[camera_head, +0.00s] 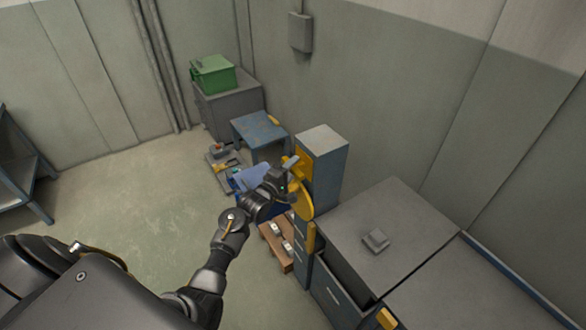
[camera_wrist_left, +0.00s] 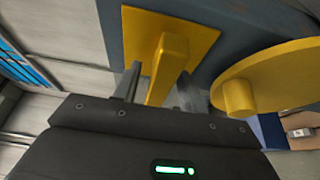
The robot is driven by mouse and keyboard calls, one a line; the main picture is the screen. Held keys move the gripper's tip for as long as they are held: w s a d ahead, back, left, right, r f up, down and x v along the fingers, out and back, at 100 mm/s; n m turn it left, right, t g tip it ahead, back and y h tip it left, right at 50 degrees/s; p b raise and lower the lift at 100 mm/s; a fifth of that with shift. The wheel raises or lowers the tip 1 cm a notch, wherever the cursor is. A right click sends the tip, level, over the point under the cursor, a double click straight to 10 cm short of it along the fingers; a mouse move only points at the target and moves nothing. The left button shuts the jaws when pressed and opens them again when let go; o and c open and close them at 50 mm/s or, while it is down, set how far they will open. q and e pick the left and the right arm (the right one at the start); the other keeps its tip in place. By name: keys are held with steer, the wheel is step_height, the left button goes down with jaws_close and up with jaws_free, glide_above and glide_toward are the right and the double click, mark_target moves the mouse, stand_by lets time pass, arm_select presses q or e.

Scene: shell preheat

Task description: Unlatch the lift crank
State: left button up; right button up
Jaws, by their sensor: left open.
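A tall blue-grey post (camera_head: 328,170) carries a yellow plate with a yellow lever (camera_wrist_left: 170,62) standing out from it. A yellow disc (camera_wrist_left: 275,78) with a stubby round knob (camera_wrist_left: 238,96), which looks like the crank, sits beside the plate; the disc also shows in the head view (camera_head: 304,204). My left gripper (camera_head: 289,172) is at the post's upper front. In the left wrist view its two dark fingers (camera_wrist_left: 157,88) are open, with the lever between them. I cannot tell whether either finger touches the lever. My right gripper is not in view.
Grey-topped cabinets (camera_head: 370,215) stand right of the post, with a drawer pulled out at the front. A green crate (camera_head: 213,76) sits on a grey cabinet behind. The floor at left is open.

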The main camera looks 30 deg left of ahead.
arm_select(q)
steer(key=c, duration=0.8)
steer(key=shift+d, duration=0.15)
jaws_close()
steer(key=shift+f, duration=0.1)
